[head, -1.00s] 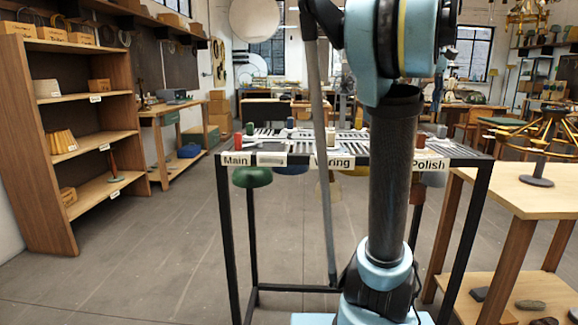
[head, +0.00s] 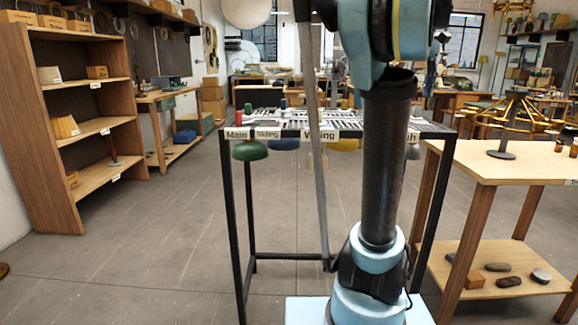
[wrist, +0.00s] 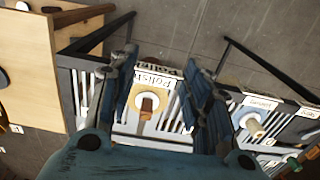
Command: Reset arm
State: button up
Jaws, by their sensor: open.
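My gripper (wrist: 160,103) shows in the wrist view with its two fingers spread apart and nothing between them. It hangs over the slatted rack, above the part labelled Polish (wrist: 158,75). Below the gap between the fingers is a pale round piece with a brown peg (wrist: 147,107). In the head view my arm stands upright at the centre, in front of the slatted rack (head: 237,134) with its black frame. The gripper itself is not visible in the head view.
A wooden shelf (head: 97,129) stands at the left. A wooden table (head: 480,165) with a brass chandelier-like frame (head: 510,115) is close at the right. A bench (head: 172,97) stands behind the shelf. Floor (head: 185,215) between shelf and rack is clear.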

jog(key=s+a+f, duration=0.5)
jog(key=a+f, duration=0.1)
jog(key=f, duration=0.7)
jog(key=s+a+f+t, duration=0.1)
jog(key=s+a+f, duration=0.5)
jog(key=f, duration=0.8)
jog(key=s+a+f+t, duration=0.1)
jog(key=s+a+f, duration=0.5)
jog(key=f, duration=0.8)
jog(key=shift+s+a+f, duration=0.15)
jog(key=shift+a+f, duration=0.05)
jog(key=shift+a, duration=0.7)
jog(key=shift+w+f, duration=0.2)
jog(key=shift+w, duration=0.3)
